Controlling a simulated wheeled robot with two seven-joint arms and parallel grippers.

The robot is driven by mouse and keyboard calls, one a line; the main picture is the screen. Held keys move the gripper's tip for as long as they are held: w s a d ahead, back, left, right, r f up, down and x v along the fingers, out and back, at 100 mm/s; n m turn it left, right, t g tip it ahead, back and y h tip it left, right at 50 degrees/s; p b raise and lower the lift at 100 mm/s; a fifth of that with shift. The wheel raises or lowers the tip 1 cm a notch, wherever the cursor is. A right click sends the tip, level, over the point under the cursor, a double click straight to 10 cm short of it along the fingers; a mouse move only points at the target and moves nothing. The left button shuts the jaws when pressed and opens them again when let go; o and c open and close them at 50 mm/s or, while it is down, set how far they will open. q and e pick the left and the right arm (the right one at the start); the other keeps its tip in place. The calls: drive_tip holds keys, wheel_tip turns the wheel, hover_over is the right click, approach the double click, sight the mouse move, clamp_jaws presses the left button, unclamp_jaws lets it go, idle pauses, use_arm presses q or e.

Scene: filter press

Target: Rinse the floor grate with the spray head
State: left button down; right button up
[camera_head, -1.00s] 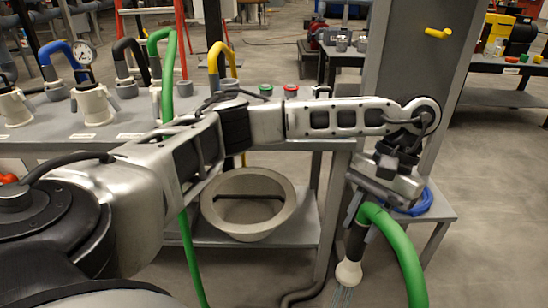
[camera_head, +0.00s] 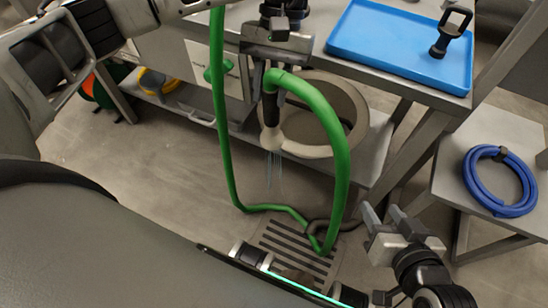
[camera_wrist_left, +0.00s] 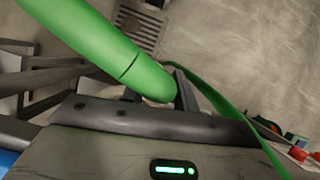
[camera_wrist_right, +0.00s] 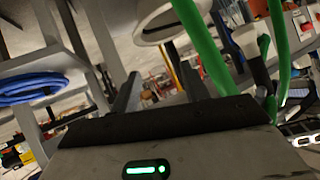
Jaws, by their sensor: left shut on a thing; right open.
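My left gripper (camera_head: 272,78) is shut on the spray head (camera_head: 271,138), which hangs nose down with a white nozzle and a green hose looping from it. Thin water jets (camera_head: 274,172) leave the nozzle downward and fade out before the grate in the picture. The slatted floor grate (camera_head: 285,240) lies on the floor below and slightly right, partly crossed by hose. A brownish patch shows near its front edge. The grate also shows in the left wrist view (camera_wrist_left: 140,28). My right gripper (camera_head: 388,230) is open and empty, right of the grate.
The green hose (camera_head: 340,170) runs down to the floor by the grate. A grey round basin (camera_head: 345,100) sits on the lower shelf behind the nozzle. A blue tray (camera_head: 390,45) is on the bench, and a coiled blue hose (camera_head: 470,180) on a side table. Floor left of the grate is clear.

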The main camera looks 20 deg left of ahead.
use_arm(q)
drive_tip(key=s+d+f+n+t+h+p, duration=0.2)
drive_tip(key=s+d+f+n, duration=0.2)
drive_tip(key=s+f+n, duration=0.1)
drive_tip(key=s+d+f+n+t+h+p, duration=0.1)
drive_tip(key=s+d+f+n+t+h, duration=0.1)
drive_tip(key=f+n, duration=0.6)
drive_tip(key=s+d+n, duration=0.1)
drive_tip(key=s+n, duration=0.1)
drive_tip(key=shift+s+d+n+h+p, duration=0.3)
drive_tip(key=shift+s+d+p, duration=0.05)
drive_tip(key=shift+d, duration=0.05)
use_arm(e)
drive_tip(key=shift+s+d+r+h, duration=0.25)
drive_tip(key=shift+s+d+r, duration=0.05)
drive_tip(key=shift+d+r, duration=0.3)
drive_tip(key=shift+s+d+r+h, duration=0.25)
drive_tip(key=shift+d+r, duration=0.25)
drive_tip(key=shift+r, duration=0.15)
drive_tip(key=shift+a, duration=0.15)
